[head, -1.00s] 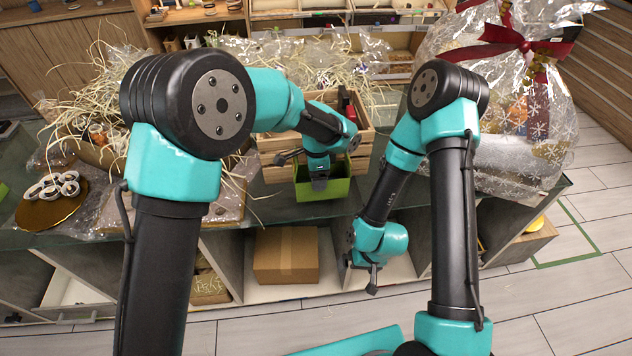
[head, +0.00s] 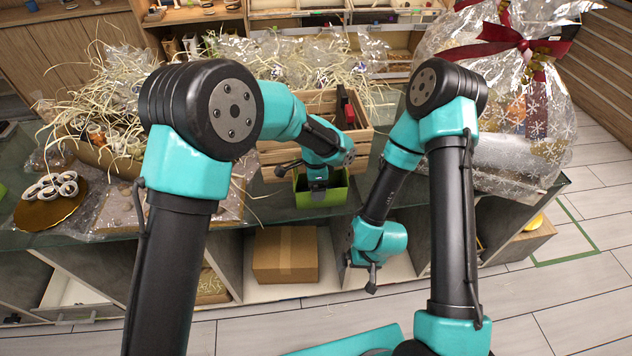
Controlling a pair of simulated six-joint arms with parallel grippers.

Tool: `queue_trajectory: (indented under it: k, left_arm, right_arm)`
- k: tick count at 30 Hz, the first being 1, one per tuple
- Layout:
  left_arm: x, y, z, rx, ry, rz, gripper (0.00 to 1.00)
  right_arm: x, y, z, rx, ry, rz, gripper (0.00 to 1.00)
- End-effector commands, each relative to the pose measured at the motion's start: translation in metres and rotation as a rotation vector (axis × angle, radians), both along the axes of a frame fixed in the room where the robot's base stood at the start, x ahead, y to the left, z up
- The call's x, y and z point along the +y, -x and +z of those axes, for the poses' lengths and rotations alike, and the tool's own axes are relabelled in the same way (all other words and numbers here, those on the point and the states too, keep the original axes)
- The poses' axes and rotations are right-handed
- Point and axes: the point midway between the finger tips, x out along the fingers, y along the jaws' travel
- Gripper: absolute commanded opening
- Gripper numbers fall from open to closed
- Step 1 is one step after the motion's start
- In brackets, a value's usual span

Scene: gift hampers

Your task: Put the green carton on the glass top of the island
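The green carton (head: 335,196) is an open-topped box at the front of the island's glass top (head: 268,212), just in front of a wooden crate. My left gripper (head: 318,192) points down at the carton's near side and appears shut on its wall. The fingertips are partly hidden. The carton looks upright and low over the glass; I cannot tell whether its base touches. My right gripper (head: 372,280) hangs in front of the island's shelves, away from the carton. Its fingers are too small to read.
The wooden crate (head: 272,158) with a dark bottle (head: 346,108) stands behind the carton. A wrapped hamper (head: 520,130) is at right. Straw-filled packages (head: 110,130) and a gold round board (head: 42,212) are at left. A cardboard box (head: 285,255) sits on the shelf below.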

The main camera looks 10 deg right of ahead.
Motion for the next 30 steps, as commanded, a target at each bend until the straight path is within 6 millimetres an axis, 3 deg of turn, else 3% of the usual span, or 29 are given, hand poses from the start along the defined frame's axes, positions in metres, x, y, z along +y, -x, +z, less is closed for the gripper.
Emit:
queue_trajectory:
  k: [3, 16, 30]
  left_arm:
    - [0.0, 0.0, 0.0, 0.0, 0.0, 0.0, 1.0]
    - [0.0, 0.0, 0.011, -0.002, 0.0, 0.0, 1.0]
    - [0.0, 0.0, 0.092, -0.003, 0.002, 0.0, 1.0]
  right_arm:
    - [0.0, 0.0, 0.0, 0.0, 0.0, 0.0, 1.0]
    - [0.0, 0.0, 0.0, 0.0, 0.0, 0.0, 1.0]
    - [0.0, 0.0, 0.0, 0.0, 0.0, 0.0, 1.0]
